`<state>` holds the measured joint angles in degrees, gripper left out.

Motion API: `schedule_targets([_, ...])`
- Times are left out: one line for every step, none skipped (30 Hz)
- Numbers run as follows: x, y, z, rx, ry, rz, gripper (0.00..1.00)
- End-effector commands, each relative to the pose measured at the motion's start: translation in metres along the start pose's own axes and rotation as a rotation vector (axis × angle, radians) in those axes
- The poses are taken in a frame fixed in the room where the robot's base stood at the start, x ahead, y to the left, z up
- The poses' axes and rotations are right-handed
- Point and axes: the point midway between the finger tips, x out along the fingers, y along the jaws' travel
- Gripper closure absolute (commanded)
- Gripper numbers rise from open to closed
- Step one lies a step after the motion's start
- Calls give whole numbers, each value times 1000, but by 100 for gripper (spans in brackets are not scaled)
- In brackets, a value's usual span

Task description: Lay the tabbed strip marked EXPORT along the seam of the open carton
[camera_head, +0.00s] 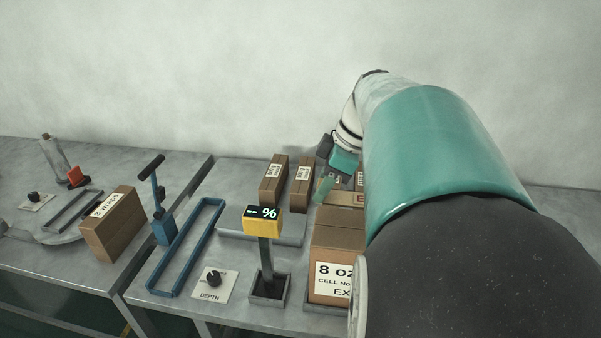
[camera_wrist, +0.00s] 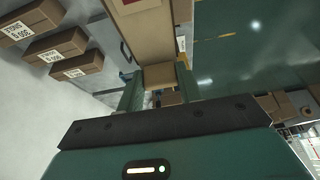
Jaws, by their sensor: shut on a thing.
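A brown carton (camera_head: 338,238) stands at the front right of the bench, with a white label reading "8 OZ", "CELL No" and "EX". My arm covers its right side, and I cannot make out its seam. My gripper (camera_head: 334,184) is at this piece, beyond the carton. In the wrist view my gripper (camera_wrist: 160,88) has its green fingers on either side of a small tan piece (camera_wrist: 159,75), apparently the strip. The exact contact is unclear.
A yellow percent display on a post (camera_head: 263,221), a depth knob plate (camera_head: 210,284) and a blue frame (camera_head: 187,248) are further left. A "3 WRAPS" box (camera_head: 113,226) stands on the left bench.

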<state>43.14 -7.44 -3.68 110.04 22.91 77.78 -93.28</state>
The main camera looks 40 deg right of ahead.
Motion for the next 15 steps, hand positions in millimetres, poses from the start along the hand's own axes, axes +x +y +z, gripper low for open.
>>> schedule_targets([0,-1,0,-2,1,-1,86])
schedule_targets([0,-1,-1,-2,1,-2,86])
schedule_targets([0,-1,0,-2,3,-2,86])
schedule_targets([2,-1,1,-1,2,-2,86])
schedule_targets([3,-1,1,-1,2,-2,86])
schedule_targets([5,-2,2,0,2,-2,86])
schedule_targets([7,-2,3,0,2,-2,86])
schedule_targets([9,-2,4,0,2,-3,86])
schedule_targets([11,-2,5,-1,2,-3,86])
schedule_targets([13,-1,6,-1,2,-3,86])
schedule_targets([15,-1,6,-1,2,-3,86])
schedule_targets([18,-1,8,-1,2,-3,86])
schedule_targets([20,-1,8,-1,2,-3,86])
schedule_targets([22,-1,9,-1,2,-4,86])
schedule_targets([25,-1,10,-1,2,-4,86])
